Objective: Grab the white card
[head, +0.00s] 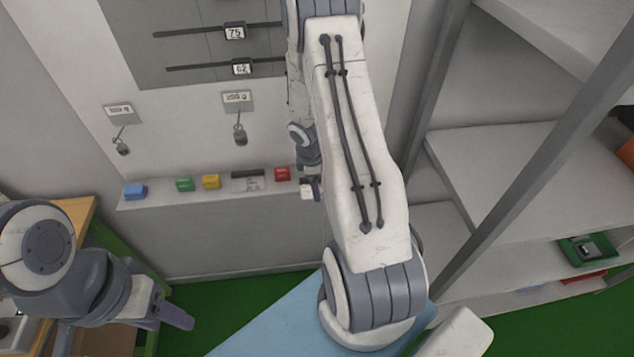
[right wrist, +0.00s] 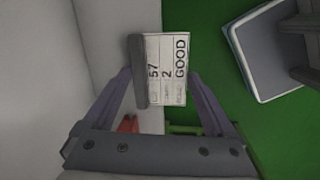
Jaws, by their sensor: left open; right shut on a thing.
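The white card (right wrist: 168,70) shows in the right wrist view, printed with "57", "2" and "GOOD". A dark grey strip (right wrist: 138,70) runs along its left edge. My left gripper (head: 166,324) is open and empty at the lower left.
The ledge (head: 220,195) carries blue (head: 135,191), green (head: 184,184), yellow (head: 211,181) and red (head: 282,174) blocks, plus a grey-white labelled piece (head: 247,180). Grey shelving (head: 500,170) stands right. A blue surface (head: 265,320) lies below.

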